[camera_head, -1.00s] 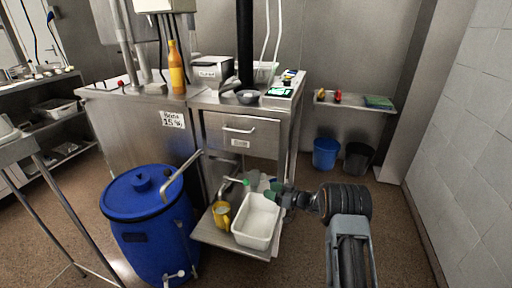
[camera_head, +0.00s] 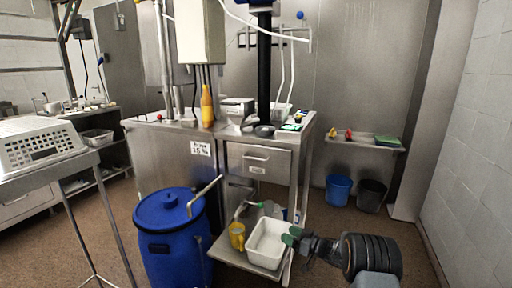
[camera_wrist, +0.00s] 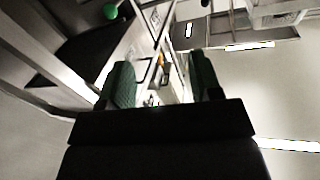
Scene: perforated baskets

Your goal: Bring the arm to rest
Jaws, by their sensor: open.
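My gripper (camera_head: 291,236) is at the end of my arm in the head view, in front of the right edge of a white tub (camera_head: 255,258). Its green fingers also show in the wrist view (camera_wrist: 163,82), spread apart with nothing held between them. I cannot tell from the head view how far the fingers are from the tub. The wrist view is tilted and shows steel surfaces and bright ceiling lights beyond the fingers.
The tub and a yellow jug (camera_head: 237,236) stand on a low steel shelf (camera_head: 226,257). A blue barrel (camera_head: 170,240) is to their left. A perforated basket (camera_head: 42,146) sits on a steel stand at far left. Floor at right is open, before two bins (camera_head: 338,190).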

